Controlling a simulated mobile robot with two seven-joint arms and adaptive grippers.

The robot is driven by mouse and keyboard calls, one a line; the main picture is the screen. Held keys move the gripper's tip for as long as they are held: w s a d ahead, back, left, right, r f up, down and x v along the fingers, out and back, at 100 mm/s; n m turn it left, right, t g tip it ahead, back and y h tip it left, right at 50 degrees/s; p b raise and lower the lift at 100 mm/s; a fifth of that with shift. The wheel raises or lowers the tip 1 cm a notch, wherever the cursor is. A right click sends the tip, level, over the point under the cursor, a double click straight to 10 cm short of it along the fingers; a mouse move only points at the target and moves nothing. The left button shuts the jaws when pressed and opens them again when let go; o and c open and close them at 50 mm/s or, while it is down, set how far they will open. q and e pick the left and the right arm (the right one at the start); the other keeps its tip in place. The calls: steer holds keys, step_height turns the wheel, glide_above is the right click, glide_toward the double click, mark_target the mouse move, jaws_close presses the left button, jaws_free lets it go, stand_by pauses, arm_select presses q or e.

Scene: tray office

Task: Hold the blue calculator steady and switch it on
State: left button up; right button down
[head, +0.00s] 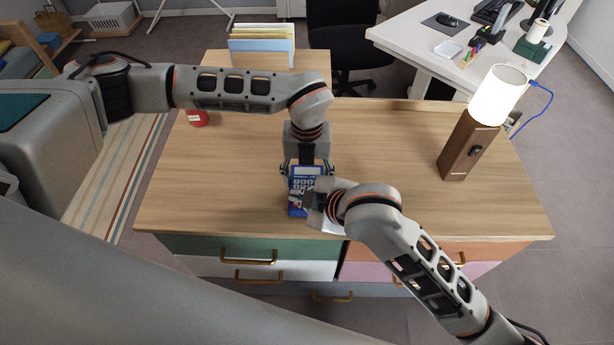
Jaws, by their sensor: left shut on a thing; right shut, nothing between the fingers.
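The blue calculator (293,209) lies on the wooden top of the drawer unit, near its front edge, with its keys and small display (306,171) facing up. My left gripper (306,168) comes from behind and is shut on the far end of the calculator, one finger at each side. My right gripper (308,200) is shut and empty, over the lower right part of the calculator. It hides part of the keys, and I cannot tell whether its tips touch them. The display is too small to read.
A lit lamp (471,135) with a wooden base stands at the right of the top. A red object (197,118) sits at the left, partly behind my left arm. A file holder (262,45) stands at the back. The wood between calculator and lamp is clear.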

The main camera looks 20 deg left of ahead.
steer(key=shift+f, duration=0.15)
steer(key=shift+f, duration=0.3)
steer(key=shift+f, duration=0.15)
stand_by(0.4)
steer(key=shift+r, duration=0.6)
steer(key=shift+r, duration=0.15)
steer(key=shift+r, duration=2.9)
